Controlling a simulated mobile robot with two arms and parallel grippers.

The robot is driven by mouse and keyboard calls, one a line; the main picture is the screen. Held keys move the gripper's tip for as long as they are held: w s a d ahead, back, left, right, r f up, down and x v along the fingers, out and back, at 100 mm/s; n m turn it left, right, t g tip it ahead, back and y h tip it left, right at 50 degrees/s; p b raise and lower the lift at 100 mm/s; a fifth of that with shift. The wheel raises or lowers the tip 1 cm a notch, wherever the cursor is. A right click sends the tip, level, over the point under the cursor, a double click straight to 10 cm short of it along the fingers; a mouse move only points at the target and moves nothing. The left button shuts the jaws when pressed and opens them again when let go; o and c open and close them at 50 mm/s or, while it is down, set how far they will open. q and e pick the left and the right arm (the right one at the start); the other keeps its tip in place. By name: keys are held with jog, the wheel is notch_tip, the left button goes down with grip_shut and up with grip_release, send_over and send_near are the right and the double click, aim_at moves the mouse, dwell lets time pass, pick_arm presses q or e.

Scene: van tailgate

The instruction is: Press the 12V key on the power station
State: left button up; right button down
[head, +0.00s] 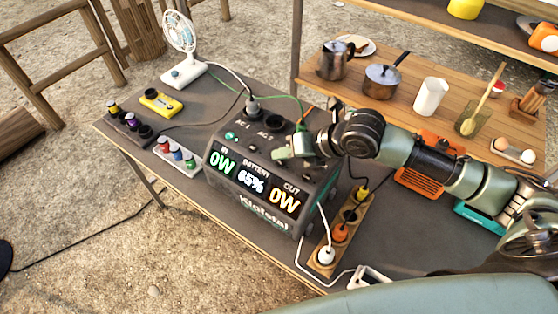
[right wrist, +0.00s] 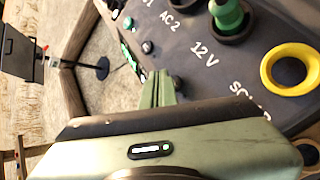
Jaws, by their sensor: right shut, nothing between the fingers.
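The dark power station (head: 262,212) stands on the grey table; its display reads IN 0W, BATTERY 65%, OUT 0W. In the right wrist view, the 12V label (right wrist: 205,54) lies beside a socket holding a green plug (right wrist: 228,14). A row of small keys runs along the edge, one lit green (right wrist: 128,23) and a dark one (right wrist: 147,47) by AC 2. My right gripper (head: 284,150) is shut and empty over the station's top front edge. Its fingertips (right wrist: 158,88) are close to the 12V key, which they partly hide; I cannot tell whether they touch it. My left gripper is out of view.
A fan (head: 182,50), a yellow device (head: 161,103) and small bottles stand left of the station. A power strip (head: 340,232) with plugs and cables lies to its right. A wooden shelf (head: 420,60) with pots is behind. A yellow-ringed socket (right wrist: 290,68) is beside the 12V socket.

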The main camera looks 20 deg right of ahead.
aim_at(283, 164)
jog(key=shift+f, duration=0.6)
dwell(0.7)
jog(key=shift+r+p, duration=0.45)
jog(key=shift+r, duration=0.25)
notch_tip(283, 164, up, 6)
jog(key=p, duration=0.5)
jog(key=shift+p, duration=0.35)
